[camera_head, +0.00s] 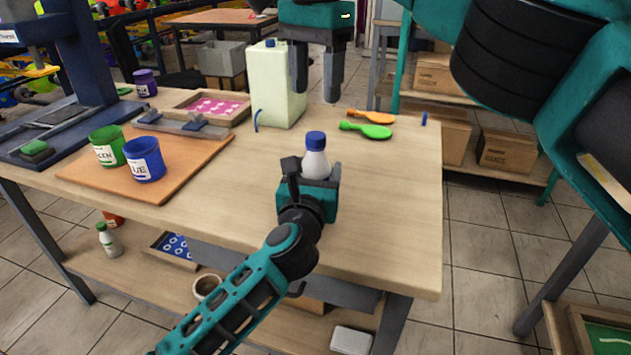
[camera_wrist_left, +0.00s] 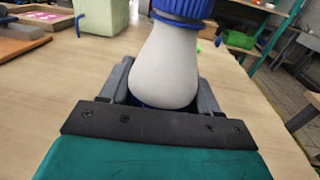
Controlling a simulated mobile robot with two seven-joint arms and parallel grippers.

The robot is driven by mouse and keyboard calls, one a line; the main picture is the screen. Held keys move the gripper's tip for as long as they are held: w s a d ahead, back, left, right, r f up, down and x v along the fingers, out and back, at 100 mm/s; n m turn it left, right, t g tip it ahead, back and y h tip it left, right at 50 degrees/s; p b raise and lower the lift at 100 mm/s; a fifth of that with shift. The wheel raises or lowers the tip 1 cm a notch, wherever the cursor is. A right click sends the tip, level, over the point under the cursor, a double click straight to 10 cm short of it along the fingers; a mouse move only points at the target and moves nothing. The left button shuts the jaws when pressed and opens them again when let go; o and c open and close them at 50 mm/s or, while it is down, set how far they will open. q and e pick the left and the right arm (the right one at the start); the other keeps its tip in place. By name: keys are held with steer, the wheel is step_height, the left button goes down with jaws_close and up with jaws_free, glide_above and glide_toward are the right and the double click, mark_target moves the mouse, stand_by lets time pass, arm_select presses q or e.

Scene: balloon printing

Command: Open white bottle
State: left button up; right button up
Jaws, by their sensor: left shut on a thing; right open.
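The white bottle (camera_head: 315,164) with its blue cap (camera_head: 316,139) is upright near the front right of the table. My left gripper (camera_head: 312,178) is shut around the bottle's lower body. In the left wrist view the bottle (camera_wrist_left: 168,62) stands between the fingers, and the blue cap (camera_wrist_left: 184,10) is on its top, cut off by the frame edge. The bottle's base is hidden, so I cannot tell whether it touches the table. My right gripper (camera_head: 317,92) is open and empty, pointing down behind and above the bottle, apart from the cap.
A pale canister (camera_head: 268,92) stands behind the bottle, close to my right gripper. An orange spoon (camera_head: 372,117) and a green spoon (camera_head: 368,131) lie to the right. Green (camera_head: 106,146) and blue (camera_head: 144,160) cups stand on a board at left.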

mark_target(315, 135)
steer(key=m, duration=0.6)
steer(key=shift+m, duration=0.4)
steer(key=m, duration=0.3)
steer(key=shift+m, duration=0.3)
steer(key=m, duration=0.3)
steer(key=shift+m, duration=0.4)
steer(key=m, duration=0.3)
steer(key=shift+m, duration=0.3)
steer(key=m, duration=0.3)
steer(key=shift+m, duration=0.3)
steer(key=m, duration=0.3)
steer(key=shift+m, duration=0.4)
steer(key=m, duration=0.3)
steer(key=shift+m, duration=0.4)
steer(key=m, duration=2)
steer(key=shift+f, duration=4)
